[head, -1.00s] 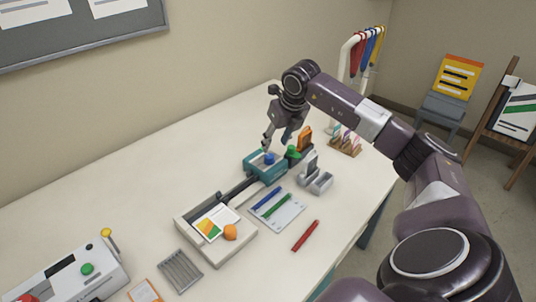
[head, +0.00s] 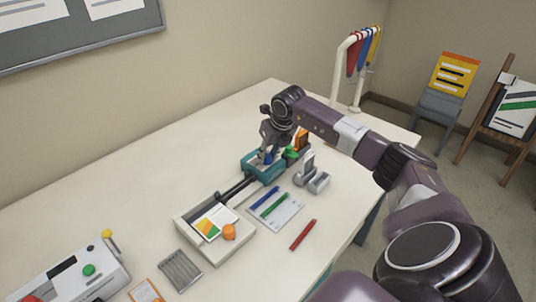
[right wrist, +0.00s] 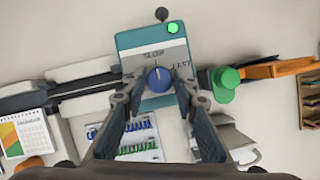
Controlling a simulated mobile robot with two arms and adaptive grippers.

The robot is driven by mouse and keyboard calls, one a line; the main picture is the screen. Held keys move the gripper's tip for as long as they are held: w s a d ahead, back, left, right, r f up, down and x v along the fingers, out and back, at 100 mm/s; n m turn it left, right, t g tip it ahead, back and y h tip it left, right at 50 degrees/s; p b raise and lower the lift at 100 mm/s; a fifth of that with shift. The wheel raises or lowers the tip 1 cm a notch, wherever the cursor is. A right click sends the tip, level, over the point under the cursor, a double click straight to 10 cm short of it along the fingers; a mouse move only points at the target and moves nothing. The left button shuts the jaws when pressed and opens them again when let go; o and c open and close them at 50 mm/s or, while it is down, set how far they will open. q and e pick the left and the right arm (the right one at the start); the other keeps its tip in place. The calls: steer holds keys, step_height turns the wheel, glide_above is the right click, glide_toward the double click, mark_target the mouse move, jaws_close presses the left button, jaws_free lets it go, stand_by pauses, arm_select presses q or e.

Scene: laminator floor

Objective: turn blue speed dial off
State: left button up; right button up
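The blue speed dial (right wrist: 159,79) sits on top of a teal box (right wrist: 128,39) with a grey label plate and a lit green lamp (right wrist: 173,27). Its white pointer mark points up in the right wrist view, between the label words. In the head view the dial (head: 267,158) shows partly behind my right gripper (head: 267,151), above the teal box (head: 249,164). In the right wrist view the fingers of my right gripper (right wrist: 160,88) stand open on either side of the dial. Whether they touch it I cannot tell. My left gripper is not in view.
The table's left back is clear.

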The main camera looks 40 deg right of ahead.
steer(key=c, duration=0.6)
steer(key=shift+d+n+y+b, duration=0.15)
steer(key=shift+n+y+b, duration=0.25)
steer(key=shift+n+b, duration=0.5)
steer(key=shift+n+y+b, duration=0.3)
steer(key=shift+n, duration=0.6)
steer(key=n+y, duration=0.1)
steer(key=n, duration=0.1)
steer(key=n+b, duration=0.1)
steer(key=n, duration=0.1)
steer(key=shift+w+d+n+y, duration=0.1)
steer(key=shift+w+n+y, duration=0.05)
steer(key=shift+n+y, duration=0.2)
steer(key=shift+r+n+g+y+b, duration=0.1)
steer(key=shift+n+g+y+b, duration=0.55)
steer(key=shift+n, duration=1.1)
